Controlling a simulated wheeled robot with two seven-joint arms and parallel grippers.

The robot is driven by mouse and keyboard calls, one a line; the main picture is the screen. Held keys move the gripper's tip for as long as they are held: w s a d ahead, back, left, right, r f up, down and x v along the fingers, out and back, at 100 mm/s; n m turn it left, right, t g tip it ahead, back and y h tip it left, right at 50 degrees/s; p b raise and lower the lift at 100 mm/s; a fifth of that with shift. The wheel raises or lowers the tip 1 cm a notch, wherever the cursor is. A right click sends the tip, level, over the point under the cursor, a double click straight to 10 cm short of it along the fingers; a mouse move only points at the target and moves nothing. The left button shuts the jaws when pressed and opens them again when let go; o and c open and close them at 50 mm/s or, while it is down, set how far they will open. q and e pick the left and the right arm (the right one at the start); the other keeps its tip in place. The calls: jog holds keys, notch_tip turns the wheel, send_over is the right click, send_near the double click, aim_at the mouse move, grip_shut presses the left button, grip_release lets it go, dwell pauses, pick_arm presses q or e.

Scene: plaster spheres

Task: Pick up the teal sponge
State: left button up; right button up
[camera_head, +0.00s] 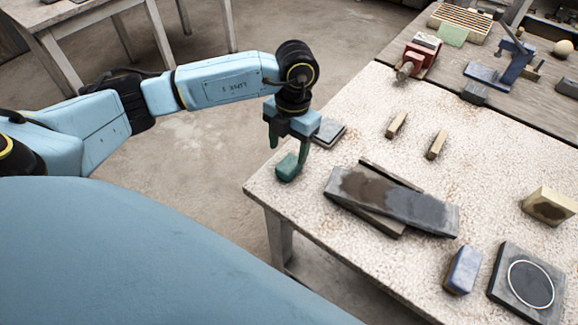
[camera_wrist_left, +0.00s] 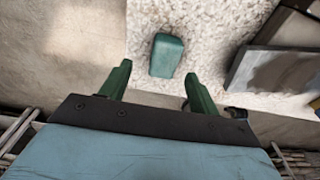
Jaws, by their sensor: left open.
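The teal sponge (camera_head: 288,168) lies on the speckled tabletop close to the table's left corner. It also shows in the left wrist view (camera_wrist_left: 167,55), ahead of the fingertips and roughly between their lines. My left gripper (camera_head: 287,152) points down at the sponge in the head view, its green fingers just above or beside it. In the wrist view the left gripper's fingers (camera_wrist_left: 154,72) are spread apart with nothing between them. Whether a fingertip touches the sponge, I cannot tell. My right gripper does not show.
A grey square slab (camera_head: 328,132) lies just behind the left gripper. Crossed dark stone slabs (camera_head: 390,199) lie to the right of the sponge. The speckled table (camera_head: 282,196) ends close by the sponge. A blue block (camera_head: 463,269) and tan block (camera_head: 549,205) sit farther right.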

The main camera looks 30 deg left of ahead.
aim_at(289, 163)
pick_arm(q)
jog(key=f, duration=0.5)
jog(key=shift+s+d+f, duration=0.15)
jog(key=shift+s+d, duration=0.15)
jog(key=shift+s, duration=0.05)
jog(key=c, duration=1.1)
